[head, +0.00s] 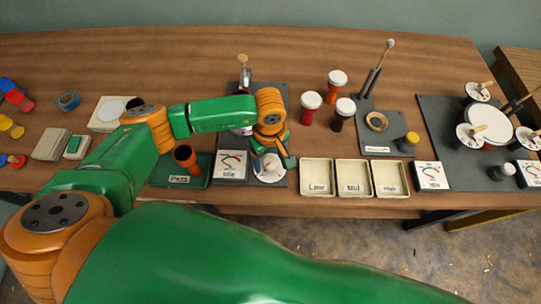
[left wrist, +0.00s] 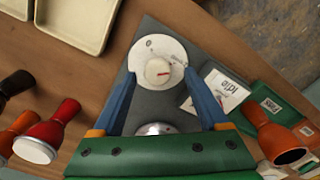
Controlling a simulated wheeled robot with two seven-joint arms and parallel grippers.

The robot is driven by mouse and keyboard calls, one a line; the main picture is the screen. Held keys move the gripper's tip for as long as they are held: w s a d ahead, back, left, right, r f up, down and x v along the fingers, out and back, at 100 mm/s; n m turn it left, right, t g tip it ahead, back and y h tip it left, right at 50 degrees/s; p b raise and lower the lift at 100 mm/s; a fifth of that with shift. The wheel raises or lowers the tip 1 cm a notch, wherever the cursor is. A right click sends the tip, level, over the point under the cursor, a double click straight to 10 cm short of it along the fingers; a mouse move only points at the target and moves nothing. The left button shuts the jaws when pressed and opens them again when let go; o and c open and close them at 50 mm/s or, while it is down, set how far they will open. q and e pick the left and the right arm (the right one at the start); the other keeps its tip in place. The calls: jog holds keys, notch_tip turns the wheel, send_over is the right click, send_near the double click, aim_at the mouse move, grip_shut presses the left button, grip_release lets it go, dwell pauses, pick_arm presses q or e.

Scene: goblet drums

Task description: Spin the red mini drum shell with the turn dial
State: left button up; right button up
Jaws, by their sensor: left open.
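The turn dial (head: 268,178) is a round white disc on a dark grey base at the table's front. In the left wrist view, its pale knob (left wrist: 157,71) with a red mark sits between my fingertips. My left gripper (left wrist: 160,76) is open, pointing down over the dial, one blue finger on each side of the knob with gaps visible. A red drum with a white head (head: 310,107) stands right of the base. An orange-red hollow shell (head: 186,157) stands on the Pass tray. My arm hides much of the dial's station, where a shiny dome (left wrist: 155,128) shows.
A gauge card reading Idle (head: 231,165) stands left of the dial. The Pass tray (head: 168,180) is further left. Three cream trays (head: 318,177) stand to the right. An orange drum (head: 335,89) and a dark drum (head: 343,113) stand behind them.

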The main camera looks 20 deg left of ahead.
pick_arm(q)
jog(key=shift+w+f, duration=0.3)
jog(key=shift+f, duration=0.6)
jog(key=shift+s+r, duration=0.1)
jog(key=shift+s, duration=0.05)
jog(key=c, duration=0.7)
grip_shut()
